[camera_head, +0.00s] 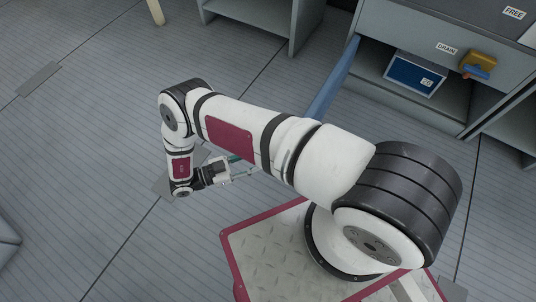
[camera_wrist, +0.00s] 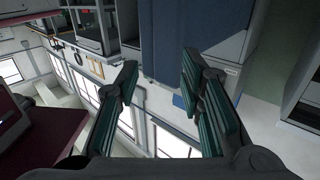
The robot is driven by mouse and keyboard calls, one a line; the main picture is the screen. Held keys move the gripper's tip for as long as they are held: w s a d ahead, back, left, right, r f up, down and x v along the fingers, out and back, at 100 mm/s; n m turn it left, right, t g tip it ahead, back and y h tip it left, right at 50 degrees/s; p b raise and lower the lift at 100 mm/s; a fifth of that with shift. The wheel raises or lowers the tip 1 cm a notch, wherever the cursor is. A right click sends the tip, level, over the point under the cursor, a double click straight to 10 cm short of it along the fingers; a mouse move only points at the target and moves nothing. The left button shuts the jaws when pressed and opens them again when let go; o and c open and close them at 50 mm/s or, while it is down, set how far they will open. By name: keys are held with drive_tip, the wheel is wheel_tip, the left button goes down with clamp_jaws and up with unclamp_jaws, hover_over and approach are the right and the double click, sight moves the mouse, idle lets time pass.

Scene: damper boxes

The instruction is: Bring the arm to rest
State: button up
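My arm is bent at the elbow above my base in the head view, with its forearm hanging down at the left. My gripper (camera_head: 240,167) is beside the upper arm, its teal-padded fingers partly hidden behind it. In the wrist view my gripper (camera_wrist: 160,68) has its two fingers spread apart, with nothing between them. The gripper touches nothing that I can see.
A grey cabinet stands at upper right, with a "DRAIN" label (camera_head: 447,48), a yellow and blue handle (camera_head: 477,64) and a blue box (camera_head: 415,75) inside. A blue panel (camera_head: 334,80) sticks out behind my arm. The floor (camera_head: 80,150) at left is clear.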

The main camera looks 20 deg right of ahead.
drive_tip(key=shift+a, duration=1)
